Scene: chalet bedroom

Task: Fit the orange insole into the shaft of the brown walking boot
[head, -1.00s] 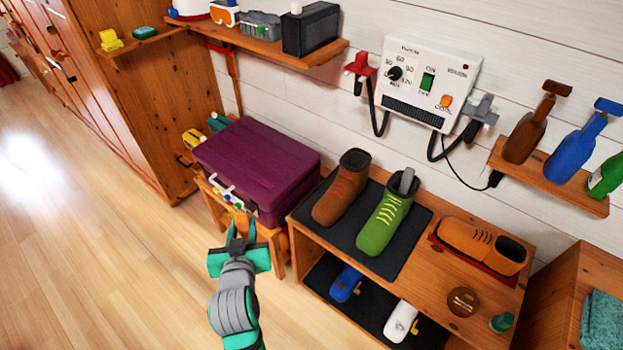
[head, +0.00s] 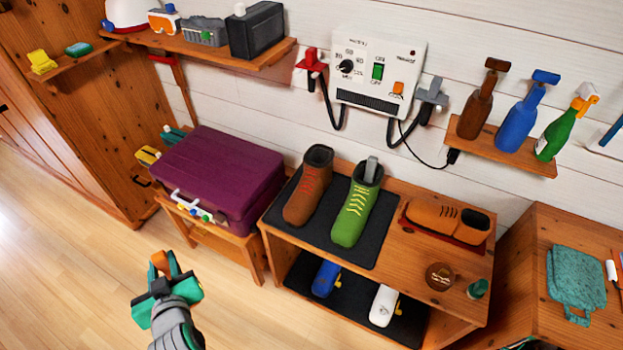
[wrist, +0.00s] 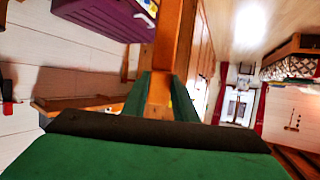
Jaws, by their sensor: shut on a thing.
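The brown walking boot (head: 308,190), with red laces, stands upright on a black mat on the wooden bench; its dark shaft opening faces up. My gripper (head: 164,272) is at lower left in the head view, in front of the purple case and well away from the boot. It is shut on the orange insole (head: 160,260), whose end sticks up between the fingertips. In the wrist view the insole (wrist: 160,88) shows as an orange strip between the green fingers.
A green boot (head: 357,205) with a grey piece in its shaft stands right of the brown boot. An orange-brown shoe (head: 445,219) lies on a red tray farther right. The purple case (head: 215,170) sits left of the bench. Floor (head: 75,270) at left is clear.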

